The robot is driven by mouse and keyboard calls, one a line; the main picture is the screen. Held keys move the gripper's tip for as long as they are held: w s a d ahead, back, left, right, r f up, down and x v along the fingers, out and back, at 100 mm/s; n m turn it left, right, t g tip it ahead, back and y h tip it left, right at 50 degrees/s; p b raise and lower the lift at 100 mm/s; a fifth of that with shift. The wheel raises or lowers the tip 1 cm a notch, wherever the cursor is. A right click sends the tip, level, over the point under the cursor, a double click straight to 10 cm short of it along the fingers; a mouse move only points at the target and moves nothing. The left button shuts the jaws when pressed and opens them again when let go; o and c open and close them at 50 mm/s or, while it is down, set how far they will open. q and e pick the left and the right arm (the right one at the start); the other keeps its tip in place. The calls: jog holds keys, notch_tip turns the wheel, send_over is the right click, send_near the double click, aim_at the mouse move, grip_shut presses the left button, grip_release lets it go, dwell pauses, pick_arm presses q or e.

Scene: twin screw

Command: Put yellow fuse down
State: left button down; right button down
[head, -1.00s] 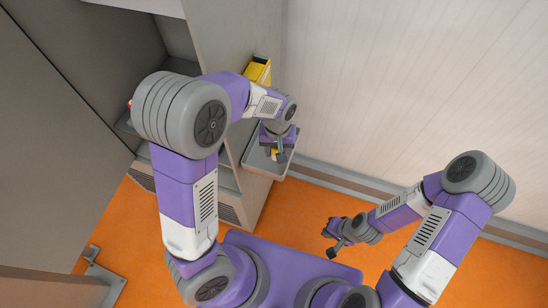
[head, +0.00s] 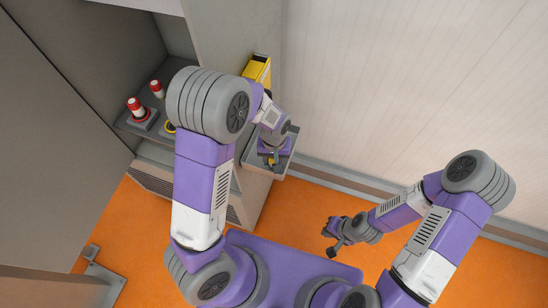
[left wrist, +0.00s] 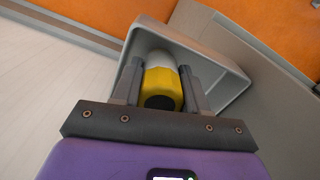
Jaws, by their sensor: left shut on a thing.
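The yellow fuse (left wrist: 163,88), yellow with a white band and a dark end, is between the fingers of my left gripper (left wrist: 162,85) in the left wrist view. The gripper is shut on it. The fuse is over or inside a grey open tray (left wrist: 222,105); I cannot tell whether it touches the tray's floor. In the head view my left gripper (head: 271,160) is at the tray (head: 285,164), with a small bit of yellow showing there. My right gripper (head: 334,241) hangs empty over the floor at the lower right; its fingers look apart.
Red and white fuses (head: 135,106) stand in mounts on the cabinet shelf (head: 150,133) at left. A yellow box (head: 257,69) is fixed to the cabinet side above the tray. A pale wall (head: 410,80) is at the right, with open orange floor below.

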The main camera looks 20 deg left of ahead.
pick_arm(q)
jog(key=shift+f+b, duration=0.35)
jog(key=shift+f, duration=0.2)
jog(key=c, duration=0.9)
grip_release()
jog(key=shift+r+p, duration=0.55)
jog(key=shift+r, duration=0.1)
notch_tip(320, 180, up, 8)
jog(key=shift+f+p, duration=0.25)
jog(key=shift+p, duration=0.05)
